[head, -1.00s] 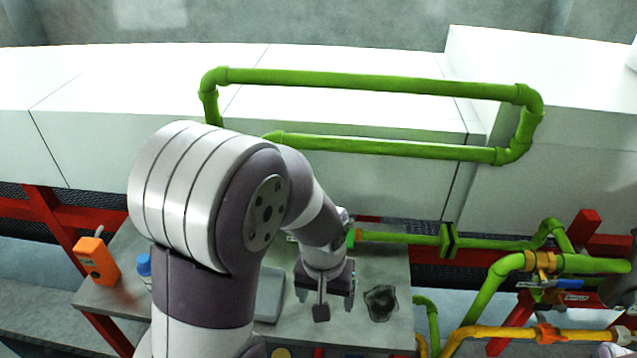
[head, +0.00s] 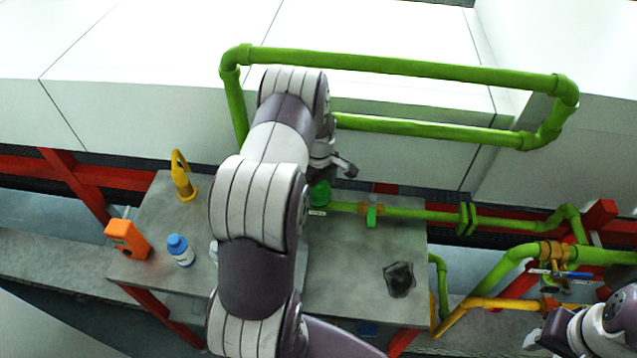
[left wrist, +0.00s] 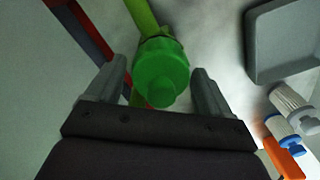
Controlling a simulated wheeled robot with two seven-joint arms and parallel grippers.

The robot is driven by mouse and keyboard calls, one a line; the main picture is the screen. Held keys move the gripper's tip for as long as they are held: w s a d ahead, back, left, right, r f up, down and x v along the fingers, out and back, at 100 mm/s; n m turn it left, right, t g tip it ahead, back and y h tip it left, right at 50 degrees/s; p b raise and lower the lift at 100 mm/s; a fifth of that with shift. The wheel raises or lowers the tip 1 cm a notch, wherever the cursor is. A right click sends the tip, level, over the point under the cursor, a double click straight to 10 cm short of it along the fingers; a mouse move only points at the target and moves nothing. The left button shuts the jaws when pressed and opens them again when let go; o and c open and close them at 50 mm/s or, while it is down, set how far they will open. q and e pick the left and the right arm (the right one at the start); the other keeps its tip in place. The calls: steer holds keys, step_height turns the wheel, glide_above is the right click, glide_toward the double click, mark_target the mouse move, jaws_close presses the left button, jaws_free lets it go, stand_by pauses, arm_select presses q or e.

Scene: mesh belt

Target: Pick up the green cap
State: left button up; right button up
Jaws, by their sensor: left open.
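The green cap (head: 320,193) sits at the left end of a green pipe, just over the table, and my left arm partly covers it in the head view. In the left wrist view the green cap (left wrist: 160,74) is round and stepped, and the pipe runs away behind it. My left gripper (left wrist: 158,68) is open, with one finger on each side of the cap and a gap showing on both sides. In the head view my left gripper (head: 335,168) is by the cap, mostly hidden by the arm. My right gripper (head: 540,338) is at the lower right, its fingers unclear.
The grey table (head: 350,300) holds an orange device (head: 126,239), a blue-capped bottle (head: 180,250), a yellow hook-shaped part (head: 183,180) and a dark clump (head: 399,279). A green pipe loop (head: 400,66) rises behind. A grey tray (left wrist: 285,42) shows in the left wrist view.

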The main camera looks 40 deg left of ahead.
arm_select(q)
steer(key=shift+d+f, duration=0.15)
steer(key=shift+f, duration=0.7)
steer(key=c, duration=0.9)
steer(key=shift+r, duration=0.2)
